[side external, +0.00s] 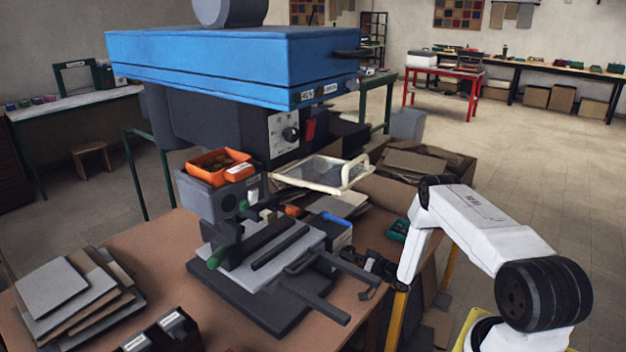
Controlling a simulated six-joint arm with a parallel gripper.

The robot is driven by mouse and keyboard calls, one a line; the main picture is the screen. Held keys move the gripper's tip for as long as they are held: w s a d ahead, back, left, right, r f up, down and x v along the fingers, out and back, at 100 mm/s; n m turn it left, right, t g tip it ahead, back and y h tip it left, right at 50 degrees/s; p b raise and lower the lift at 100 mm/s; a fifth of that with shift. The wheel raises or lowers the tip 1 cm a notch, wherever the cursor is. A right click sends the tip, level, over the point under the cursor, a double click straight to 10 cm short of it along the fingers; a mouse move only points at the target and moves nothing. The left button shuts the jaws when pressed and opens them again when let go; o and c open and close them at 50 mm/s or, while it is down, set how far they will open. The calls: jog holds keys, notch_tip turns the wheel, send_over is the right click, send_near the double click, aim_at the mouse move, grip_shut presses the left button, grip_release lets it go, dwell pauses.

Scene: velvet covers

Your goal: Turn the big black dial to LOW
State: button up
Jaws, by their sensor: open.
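A black dial (291,134) sits on a white control panel (281,145) on the dark body of the blue-topped machine, left of a red part. The panel's markings and the dial's setting are too small to read. My gripper (372,272) is dark, open and low at the right edge of the bench, beside the metal plates. It is well below and to the right of the dial, apart from it. No object shows clearly between its fingers, which blend into the dark parts behind them.
The blue machine head (230,65) overhangs the panel. An orange bin (219,167) stands on a grey box, and a cream-handled clear tray (318,172) juts out below the panel. A lever press (262,250) fills the bench middle. Stacked boards (52,288) lie left.

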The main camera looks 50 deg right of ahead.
jog(key=shift+s, duration=3.6)
jog(key=shift+w+d+r+n+g+y, duration=0.15)
jog(key=shift+r+n+g+y, duration=0.1)
jog(key=shift+r+n+g, duration=0.45)
jog(key=shift+d+r+n+g+y, duration=0.15)
jog(key=shift+r+n+g+y, duration=0.2)
jog(key=shift+n+g, duration=0.55)
jog(key=shift+w+d+r+n+g+y, duration=0.1)
jog(key=shift+d+r+n+g+y, duration=0.1)
jog(key=shift+r+n+g, duration=0.45)
jog(key=shift+w+f, duration=0.1)
jog(key=shift+f, duration=0.05)
jog(key=shift+x, duration=3.8)
jog(key=shift+a, duration=0.1)
